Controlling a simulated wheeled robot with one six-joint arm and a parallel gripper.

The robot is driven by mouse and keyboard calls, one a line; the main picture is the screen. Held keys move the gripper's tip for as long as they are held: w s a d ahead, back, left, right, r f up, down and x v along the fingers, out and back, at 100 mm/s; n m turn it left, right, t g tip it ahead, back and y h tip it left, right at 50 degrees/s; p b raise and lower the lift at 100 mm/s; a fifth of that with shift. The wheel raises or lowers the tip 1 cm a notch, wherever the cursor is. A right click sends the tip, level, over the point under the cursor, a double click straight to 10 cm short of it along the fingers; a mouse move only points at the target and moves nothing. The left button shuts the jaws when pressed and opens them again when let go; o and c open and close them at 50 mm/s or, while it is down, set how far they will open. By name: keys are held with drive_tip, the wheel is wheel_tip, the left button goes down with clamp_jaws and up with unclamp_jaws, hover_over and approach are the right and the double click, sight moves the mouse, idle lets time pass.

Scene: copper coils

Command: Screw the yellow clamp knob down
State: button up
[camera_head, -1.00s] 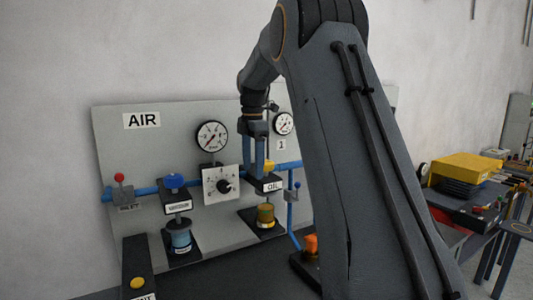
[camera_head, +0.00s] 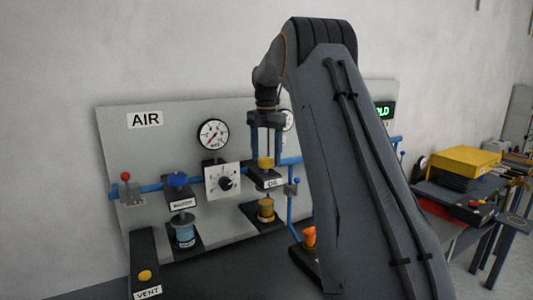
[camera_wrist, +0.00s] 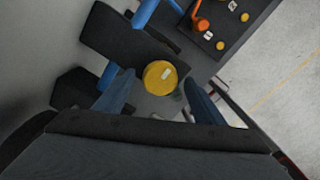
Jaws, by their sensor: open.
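The yellow clamp knob (camera_head: 265,163) sits on top of the dark block with the OIL label (camera_head: 271,184) on the air panel. In the wrist view the knob (camera_wrist: 160,77) is round, with a pale mark on its top. My gripper (camera_head: 265,150) points down above the knob, with one finger on either side of it. In the wrist view the two blue fingers (camera_wrist: 160,97) stand apart, with gaps between them and the knob. The gripper is open and holds nothing. I cannot tell the exact height of the fingertips against the knob.
The blue air pipe (camera_head: 150,189) runs along the panel (camera_head: 120,150) beside the OIL block. An orange-topped part (camera_head: 309,235) stands lower right. My arm hides the panel's right part.

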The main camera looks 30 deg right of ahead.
drive_tip(key=shift+f, duration=0.35)
drive_tip(key=c, duration=1.1)
drive_tip(key=shift+o, duration=0.2)
